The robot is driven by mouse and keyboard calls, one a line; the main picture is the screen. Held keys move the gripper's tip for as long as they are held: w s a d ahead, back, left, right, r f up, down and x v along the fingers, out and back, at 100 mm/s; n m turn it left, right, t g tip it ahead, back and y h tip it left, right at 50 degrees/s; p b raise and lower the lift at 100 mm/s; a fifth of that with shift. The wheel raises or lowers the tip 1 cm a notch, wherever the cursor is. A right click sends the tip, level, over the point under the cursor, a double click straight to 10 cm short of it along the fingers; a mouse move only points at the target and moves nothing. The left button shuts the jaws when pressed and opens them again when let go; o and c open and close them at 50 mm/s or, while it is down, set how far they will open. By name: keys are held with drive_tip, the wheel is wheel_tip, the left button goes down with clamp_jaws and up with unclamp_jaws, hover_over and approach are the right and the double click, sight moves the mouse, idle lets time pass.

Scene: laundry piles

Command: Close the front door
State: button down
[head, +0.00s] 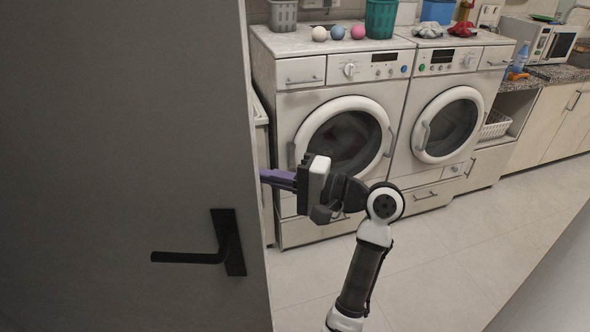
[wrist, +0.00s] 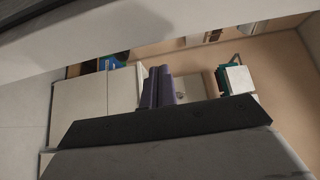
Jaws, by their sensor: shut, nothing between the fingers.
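The front door (head: 120,130) is a dark grey panel that fills the left of the head view and stands open. Its black lever handle (head: 190,257) is low on the panel, near the free edge. My gripper (head: 266,177) is at the door's free edge, above and to the right of the handle. Its purple fingers point left and their tips reach the edge; I cannot tell whether they touch it. In the wrist view the purple fingers (wrist: 158,88) are together with nothing between them. The handle cannot be made out in the wrist view.
Two white washing machines (head: 290,75) (head: 478,68) stand behind the arm, with colored balls (head: 337,32) and baskets (head: 381,18) on top. A counter with a microwave (head: 545,44) is at the far right. The tiled floor (head: 450,250) on the right is clear.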

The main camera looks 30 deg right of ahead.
drive_tip(key=shift+s+a+p, duration=0.2)
drive_tip(key=shift+s+a, duration=0.2)
drive_tip(key=shift+s, duration=0.25)
drive_tip(key=shift+s+a+p, duration=0.2)
drive_tip(key=shift+s+a, duration=0.15)
drive_tip(key=shift+s, duration=0.3)
drive_tip(key=shift+s+a, duration=0.1)
